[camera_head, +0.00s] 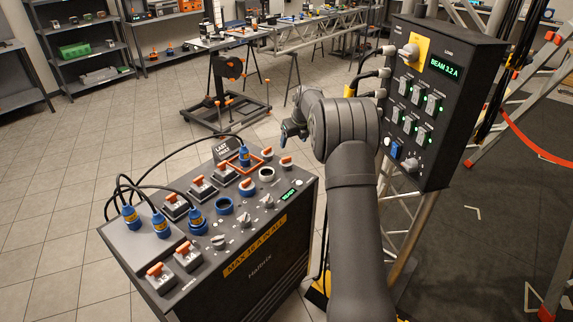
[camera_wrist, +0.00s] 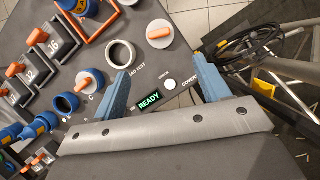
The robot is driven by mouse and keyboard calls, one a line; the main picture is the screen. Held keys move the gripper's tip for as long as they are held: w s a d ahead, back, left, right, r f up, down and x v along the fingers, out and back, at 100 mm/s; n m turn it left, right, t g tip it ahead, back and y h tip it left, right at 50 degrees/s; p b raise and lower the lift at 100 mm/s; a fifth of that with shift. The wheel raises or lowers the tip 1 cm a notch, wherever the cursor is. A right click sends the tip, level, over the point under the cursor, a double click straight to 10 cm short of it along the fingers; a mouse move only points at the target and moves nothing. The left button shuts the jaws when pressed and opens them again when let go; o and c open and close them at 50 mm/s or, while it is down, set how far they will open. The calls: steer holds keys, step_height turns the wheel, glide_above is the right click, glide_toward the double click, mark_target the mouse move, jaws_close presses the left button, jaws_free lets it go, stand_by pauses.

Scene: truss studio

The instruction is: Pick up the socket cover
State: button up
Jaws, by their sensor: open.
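The task's socket cover appears to be one of the round caps with orange grips on the sloped console (camera_head: 255,240), but I cannot tell which. One pale cap (camera_wrist: 159,34) lies just beyond my fingers in the wrist view. Another cap (camera_wrist: 90,80) with a blue rim sits left of my fingers; it also shows in the head view (camera_head: 247,187). Between them is an uncovered pale ring socket (camera_wrist: 120,53). My gripper (camera_wrist: 160,66) is open, with its two blue fingers apart above the console and nothing visible between them. In the head view its fingers (camera_head: 291,129) are partly hidden by my wrist.
Blue plugs with black cables (camera_head: 130,217) and orange-handled switches (camera_head: 197,184) crowd the console's left side. An orange frame (camera_head: 240,168) stands near its back edge. A dark control box (camera_head: 445,100) on a truss rises right of my arm.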

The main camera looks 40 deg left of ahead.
mark_target(287, 158)
steer(key=x, duration=1.4)
steer(key=shift+a+f, duration=0.2)
steer(key=c, duration=0.9)
